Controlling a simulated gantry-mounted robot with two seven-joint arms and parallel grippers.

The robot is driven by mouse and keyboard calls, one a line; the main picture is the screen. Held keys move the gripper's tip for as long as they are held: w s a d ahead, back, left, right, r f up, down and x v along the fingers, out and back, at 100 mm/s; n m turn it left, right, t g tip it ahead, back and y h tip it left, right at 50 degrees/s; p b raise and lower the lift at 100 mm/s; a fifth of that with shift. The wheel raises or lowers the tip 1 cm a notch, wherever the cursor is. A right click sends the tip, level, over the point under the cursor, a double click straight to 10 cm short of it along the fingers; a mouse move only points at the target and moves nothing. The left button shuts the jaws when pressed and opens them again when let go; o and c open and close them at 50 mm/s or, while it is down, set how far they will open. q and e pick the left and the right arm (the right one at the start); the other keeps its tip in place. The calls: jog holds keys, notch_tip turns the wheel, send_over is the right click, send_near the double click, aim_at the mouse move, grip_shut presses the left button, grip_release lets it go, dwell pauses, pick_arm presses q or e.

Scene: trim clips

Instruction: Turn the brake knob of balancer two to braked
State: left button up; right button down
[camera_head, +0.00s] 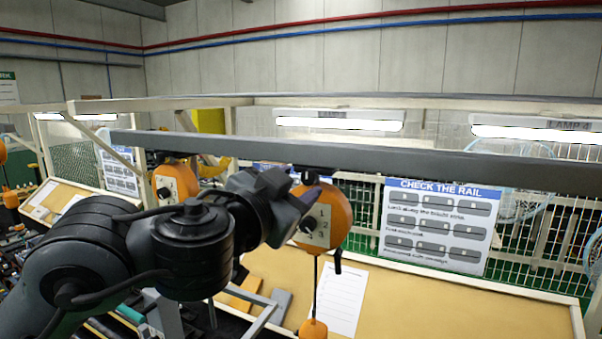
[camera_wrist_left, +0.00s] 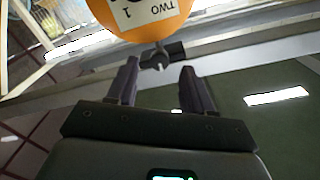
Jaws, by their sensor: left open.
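The orange balancer marked TWO (camera_wrist_left: 140,18) hangs from the grey rail (camera_head: 440,169); it also shows in the head view (camera_head: 338,212), partly behind my left gripper. Its white face carries numbers and a dark round part (camera_head: 309,224). My left gripper (camera_wrist_left: 158,72) is open and empty, at the balancer's upper part just under the rail. In the left wrist view a small dark fitting with a stubby projection (camera_wrist_left: 155,58) lies just beyond and between the open fingertips, seemingly apart from them. I cannot tell whether it is the brake knob or its setting. My right gripper is not in view.
Another orange balancer (camera_head: 175,182) hangs farther left behind my left arm. A cord runs down from balancer two to an orange piece (camera_head: 313,329). A tan bench board (camera_head: 450,306) with a paper sheet (camera_head: 338,299) lies below. A sign (camera_head: 436,226) hangs on the mesh at right.

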aim_at(309, 177)
pick_arm(q)
jog(key=shift+p+x, duration=0.3)
jog(key=shift+x, duration=0.9)
grip_shut()
